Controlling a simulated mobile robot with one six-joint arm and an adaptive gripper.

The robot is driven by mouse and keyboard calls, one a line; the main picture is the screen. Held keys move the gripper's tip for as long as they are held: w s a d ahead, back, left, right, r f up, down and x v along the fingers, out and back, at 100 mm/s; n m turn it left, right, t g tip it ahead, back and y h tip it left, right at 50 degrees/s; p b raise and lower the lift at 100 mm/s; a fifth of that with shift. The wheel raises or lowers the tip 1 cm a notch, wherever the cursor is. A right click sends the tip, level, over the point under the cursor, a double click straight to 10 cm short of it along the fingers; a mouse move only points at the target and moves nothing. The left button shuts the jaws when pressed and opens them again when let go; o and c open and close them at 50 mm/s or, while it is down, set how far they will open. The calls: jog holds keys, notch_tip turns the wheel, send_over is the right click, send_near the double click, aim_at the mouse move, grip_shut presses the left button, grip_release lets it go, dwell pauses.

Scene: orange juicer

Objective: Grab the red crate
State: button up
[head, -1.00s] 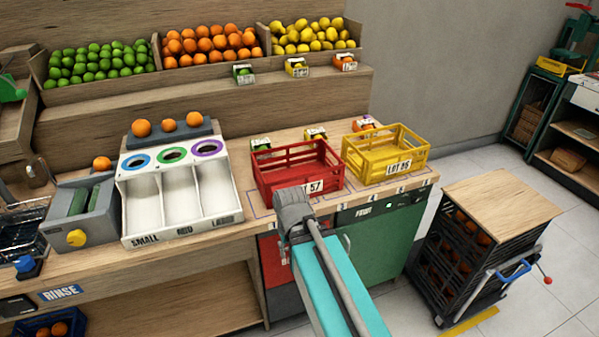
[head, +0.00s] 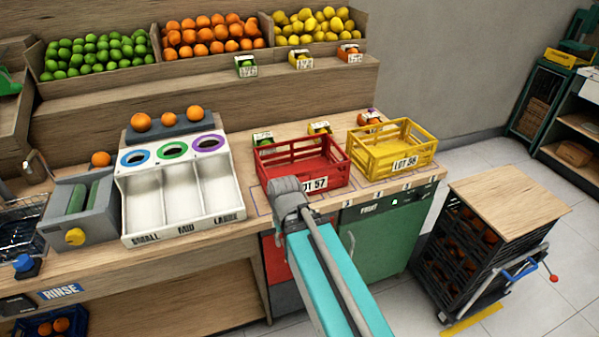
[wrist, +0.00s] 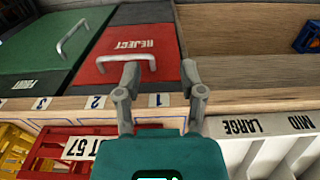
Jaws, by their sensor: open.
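The red crate (head: 338,177), labelled LOT 57, sits upright and looks empty on the wooden counter, left of the yellow crate. My teal and grey arm reaches up to the counter and covers part of its front left corner. In the wrist view the red crate (wrist: 45,155) shows at the lower left, partly cut off and partly behind my gripper's body. My gripper (wrist: 160,80) is open and empty, its two fingers apart over the counter's front edge and the red REJECT panel. The fingertips are hidden in the head view.
The yellow crate (head: 420,161), labelled LOT 58, stands close on the right. A white sorting tray (head: 184,213) stands to the left, with a gap of bare counter. Small fruit boxes sit behind the crates. A dark crate cart (head: 462,250) stands on the floor at right.

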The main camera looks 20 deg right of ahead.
notch_tip(320, 180, up, 19)
jog(key=p, duration=1.9)
send_over(261, 163)
jog(key=shift+s+a+f, duration=0.1)
jog(key=shift+s+f, duration=0.05)
jog(key=shift+f, duration=0.05)
notch_tip(261, 163, down, 9)
jog(key=b, duration=0.9)
jog(key=shift+r, duration=0.2)
jog(key=shift+w+f+b, duration=0.2)
jog(key=shift+f+b, duration=2.4)
grip_shut()
